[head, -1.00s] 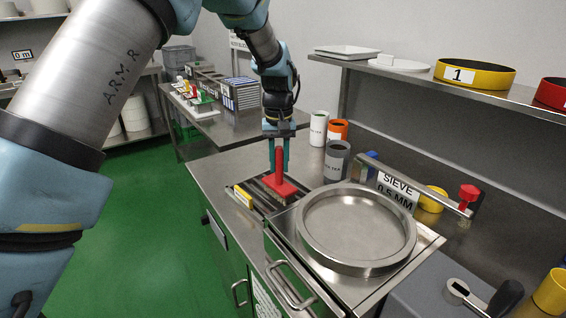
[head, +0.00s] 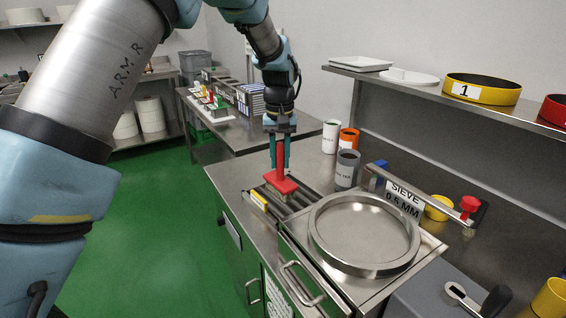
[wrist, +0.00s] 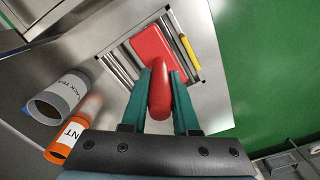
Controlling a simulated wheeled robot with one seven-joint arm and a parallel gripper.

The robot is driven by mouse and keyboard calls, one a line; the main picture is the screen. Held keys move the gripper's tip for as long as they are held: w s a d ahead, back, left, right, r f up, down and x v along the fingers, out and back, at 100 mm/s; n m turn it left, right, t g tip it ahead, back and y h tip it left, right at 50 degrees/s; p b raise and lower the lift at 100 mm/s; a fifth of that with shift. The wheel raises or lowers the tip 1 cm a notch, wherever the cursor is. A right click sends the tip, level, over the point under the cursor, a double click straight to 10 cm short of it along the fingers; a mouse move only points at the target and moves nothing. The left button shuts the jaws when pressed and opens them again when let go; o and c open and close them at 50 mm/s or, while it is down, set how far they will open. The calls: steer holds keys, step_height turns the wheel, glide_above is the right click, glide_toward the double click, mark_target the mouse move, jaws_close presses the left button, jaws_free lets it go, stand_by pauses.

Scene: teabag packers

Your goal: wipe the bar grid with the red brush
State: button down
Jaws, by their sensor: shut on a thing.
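The red brush (head: 281,184) is upright, its handle between the fingers of my gripper (head: 280,152). My gripper is shut on the handle. In the wrist view the teal fingers of my gripper (wrist: 161,88) sit either side of the brush's red handle and its flat red head (wrist: 152,50). The bar grid (head: 304,191) is a set of dark and metal bars set in the steel bench top. The brush head is over the grid and covers part of it. I cannot tell for sure whether its bristles touch the bars. The grid's bars (wrist: 118,66) also show beside the head in the wrist view.
A yellow block (head: 259,200) lies along the grid's left edge. The round sieve (head: 364,268) stands close at the right front. White, orange and grey cups (head: 347,168) stand behind the grid. A shelf (head: 440,100) overhangs the bench at the right.

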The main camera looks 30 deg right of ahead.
steer(key=shift+r+p, duration=0.75)
steer(key=shift+r, duration=0.7)
